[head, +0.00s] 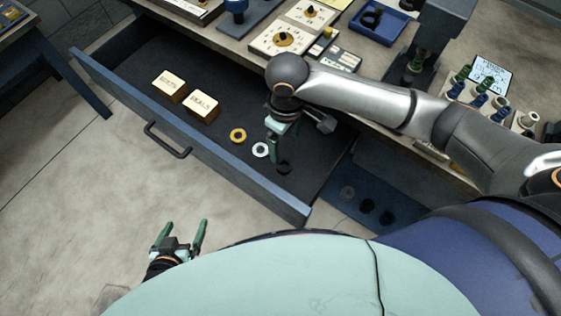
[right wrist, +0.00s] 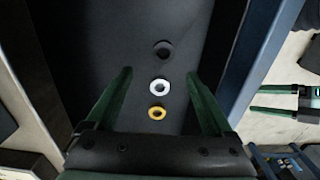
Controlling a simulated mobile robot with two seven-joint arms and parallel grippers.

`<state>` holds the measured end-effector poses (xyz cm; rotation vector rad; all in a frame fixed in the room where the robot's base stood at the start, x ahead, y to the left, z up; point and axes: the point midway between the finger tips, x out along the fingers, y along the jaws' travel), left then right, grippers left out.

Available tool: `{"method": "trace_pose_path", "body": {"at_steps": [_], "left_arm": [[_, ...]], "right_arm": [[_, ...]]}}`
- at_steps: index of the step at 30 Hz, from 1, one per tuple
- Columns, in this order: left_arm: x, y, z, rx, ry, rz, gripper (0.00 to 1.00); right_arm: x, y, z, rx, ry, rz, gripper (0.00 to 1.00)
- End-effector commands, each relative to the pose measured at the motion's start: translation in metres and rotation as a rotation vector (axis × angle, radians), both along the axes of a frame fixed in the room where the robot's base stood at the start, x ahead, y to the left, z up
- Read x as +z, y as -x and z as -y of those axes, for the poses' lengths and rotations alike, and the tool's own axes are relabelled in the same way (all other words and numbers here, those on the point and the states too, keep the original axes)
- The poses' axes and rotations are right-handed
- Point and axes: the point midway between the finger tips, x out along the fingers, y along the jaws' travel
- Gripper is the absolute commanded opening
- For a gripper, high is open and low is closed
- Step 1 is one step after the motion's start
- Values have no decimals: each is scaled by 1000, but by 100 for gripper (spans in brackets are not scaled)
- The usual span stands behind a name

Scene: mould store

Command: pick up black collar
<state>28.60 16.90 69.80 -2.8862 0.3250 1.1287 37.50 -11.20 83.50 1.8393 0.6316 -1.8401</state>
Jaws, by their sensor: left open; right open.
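A black collar (head: 283,168) lies flat on the dark floor of the open drawer, near its right end. It is the farthest of three rings in the right wrist view (right wrist: 163,49). My right gripper (head: 277,153) is open and empty, pointing down into the drawer above the rings, and it partly covers the collar in the head view. In the right wrist view its fingers (right wrist: 158,76) are spread either side of the white ring (right wrist: 160,86), with the collar beyond the tips. My left gripper (head: 185,227) is open and empty outside the drawer.
A yellow ring (head: 238,135) and two labelled blocks (head: 170,86) (head: 204,105) lie in the drawer. The drawer's blue front (head: 200,140) has a handle (head: 167,140). Several dark rings (head: 367,205) lie on a blue surface to the right. The worktop behind is crowded.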

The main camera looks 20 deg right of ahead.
Motion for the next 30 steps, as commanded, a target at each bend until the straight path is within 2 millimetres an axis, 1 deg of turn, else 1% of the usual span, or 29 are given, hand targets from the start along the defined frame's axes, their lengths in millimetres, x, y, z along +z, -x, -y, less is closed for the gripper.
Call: {"method": "trace_pose_path", "body": {"at_steps": [1, 4, 6, 11, 14, 18, 21, 24, 30], "left_arm": [[-4, 1, 0, -1, 0, -2, 96], [-7, 1, 1, -1, 0, -3, 96], [-8, 1, 1, -1, 1, -3, 96], [-9, 1, 1, -1, 1, -3, 96], [-11, 1, 1, -1, 1, -3, 96], [-15, 1, 1, -1, 1, -3, 96], [-16, 1, 1, -1, 1, -3, 96], [-17, 1, 1, 0, 1, -3, 96], [-16, 1, 1, 0, 1, -2, 96]], "right_arm": [[-13, 1, 1, -1, 2, -5, 86], [-29, 1, 0, -1, 2, -2, 86], [-37, 1, 0, -1, 0, -2, 86], [-47, 1, 0, 0, 1, -1, 86], [-60, 4, -2, 1, 0, -2, 86], [-81, 7, -3, 0, 1, -1, 86], [-92, 7, -3, 1, 1, -1, 86], [-96, 7, -3, 1, 0, 0, 86], [-96, 6, -3, 1, -1, 1, 86]]}}
